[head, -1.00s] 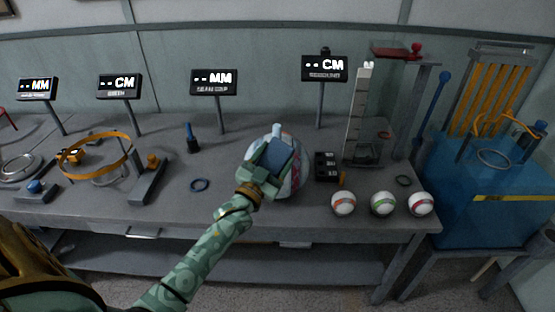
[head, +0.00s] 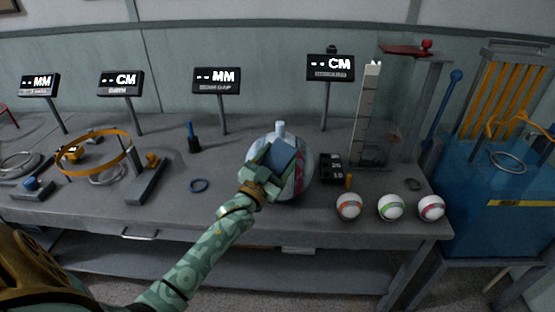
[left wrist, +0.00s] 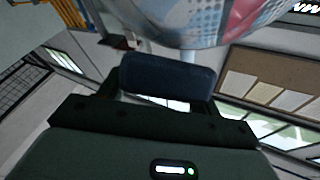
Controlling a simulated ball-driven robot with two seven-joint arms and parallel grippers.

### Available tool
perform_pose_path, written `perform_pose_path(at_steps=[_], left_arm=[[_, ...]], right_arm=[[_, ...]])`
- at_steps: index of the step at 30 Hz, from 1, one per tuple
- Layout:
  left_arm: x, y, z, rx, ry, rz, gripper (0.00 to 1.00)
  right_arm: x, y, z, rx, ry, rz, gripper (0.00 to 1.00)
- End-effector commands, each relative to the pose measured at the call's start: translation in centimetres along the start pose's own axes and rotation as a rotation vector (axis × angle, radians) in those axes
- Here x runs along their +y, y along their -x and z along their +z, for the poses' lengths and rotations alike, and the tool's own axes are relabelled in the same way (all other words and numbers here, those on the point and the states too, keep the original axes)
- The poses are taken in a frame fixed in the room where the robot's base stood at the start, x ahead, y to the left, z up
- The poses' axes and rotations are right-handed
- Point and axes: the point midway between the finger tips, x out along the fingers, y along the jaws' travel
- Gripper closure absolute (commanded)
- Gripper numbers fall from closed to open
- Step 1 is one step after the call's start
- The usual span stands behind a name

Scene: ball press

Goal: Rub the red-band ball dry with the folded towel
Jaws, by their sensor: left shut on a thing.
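My left gripper (head: 272,168) is shut on the folded blue towel (head: 282,158) in front of the ball. The towel (left wrist: 167,76) sits between the fingers in the left wrist view, close below the ball; contact is hard to tell. The gripper and towel hide the ball's left front. My right gripper is not in view.
Three small white balls with orange (head: 349,207), green (head: 391,207) and red (head: 431,208) bands sit at the front right edge. A black numbered block (head: 331,168) stands right of the large ball. A blue tank (head: 500,215) stands at right.

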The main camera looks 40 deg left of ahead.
Motion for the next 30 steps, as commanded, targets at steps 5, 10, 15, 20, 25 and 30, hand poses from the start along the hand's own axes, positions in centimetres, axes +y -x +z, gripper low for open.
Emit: perform_pose_path(at_steps=[5, 10, 15, 20, 25, 30], left_arm=[[0.0, -0.1, 0.3, 0.0, 0.0, 0.0, 0.59], [0.0, -0.2, 0.5, 0.0, 0.0, 0.0, 0.59], [0.0, -0.3, 0.7, 0.0, 0.0, 0.0, 0.59], [0.0, -0.4, 0.9, 0.0, 0.0, 0.0, 0.59], [0.0, -0.5, 1.0, 0.001, 0.0, 0.0, 0.59], [0.5, -0.7, 0.9, 0.0, 0.001, 0.0, 0.59]], right_arm=[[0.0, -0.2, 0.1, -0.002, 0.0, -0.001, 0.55], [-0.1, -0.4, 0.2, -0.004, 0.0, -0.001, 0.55], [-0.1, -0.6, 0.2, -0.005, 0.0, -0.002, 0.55], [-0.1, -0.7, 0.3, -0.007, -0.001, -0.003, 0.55], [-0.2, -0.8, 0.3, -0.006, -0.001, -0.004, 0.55], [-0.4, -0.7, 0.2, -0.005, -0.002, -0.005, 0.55]])
